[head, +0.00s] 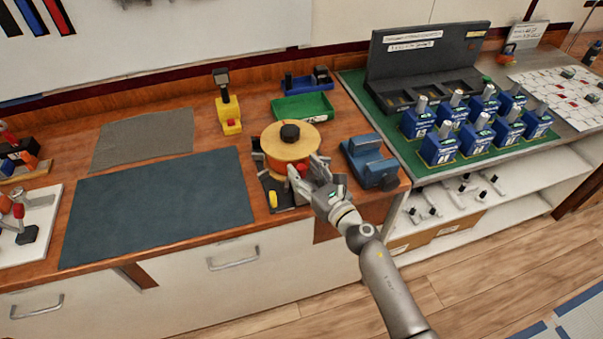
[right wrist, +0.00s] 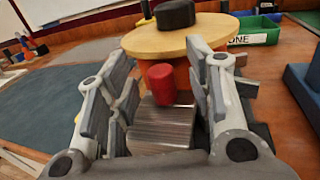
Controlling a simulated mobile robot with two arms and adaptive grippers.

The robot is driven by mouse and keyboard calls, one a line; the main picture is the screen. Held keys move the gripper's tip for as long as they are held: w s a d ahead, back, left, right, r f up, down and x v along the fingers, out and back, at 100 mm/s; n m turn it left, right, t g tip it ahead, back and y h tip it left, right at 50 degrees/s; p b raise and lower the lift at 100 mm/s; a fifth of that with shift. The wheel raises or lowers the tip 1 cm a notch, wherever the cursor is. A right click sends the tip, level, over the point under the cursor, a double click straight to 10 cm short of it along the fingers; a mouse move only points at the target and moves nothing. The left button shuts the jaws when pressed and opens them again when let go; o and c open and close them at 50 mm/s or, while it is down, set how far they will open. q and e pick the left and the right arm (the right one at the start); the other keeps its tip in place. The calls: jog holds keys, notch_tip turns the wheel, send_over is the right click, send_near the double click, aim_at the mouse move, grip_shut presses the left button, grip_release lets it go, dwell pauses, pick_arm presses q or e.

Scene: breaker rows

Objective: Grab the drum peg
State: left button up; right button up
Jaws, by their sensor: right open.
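The drum (head: 290,145) has a round wooden top with a black knob (head: 290,133) and stands on a dark base at the bench's front edge. A short red peg (head: 302,169) is at its near side; in the right wrist view the red peg (right wrist: 161,84) stands upright above a grey metal block (right wrist: 160,125). My right gripper (head: 305,172) is open at the drum's near side. In the right wrist view its fingers (right wrist: 157,80) are on either side of the red peg, with gaps visible. My left gripper is not in view.
A blue vise-like block (head: 367,158) stands close to the right of my gripper. A green tray (head: 302,107) and a yellow tool (head: 228,112) are behind the drum. Several blue breakers (head: 440,148) stand farther right. A dark mat (head: 158,208) lies clear at left.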

grip_shut()
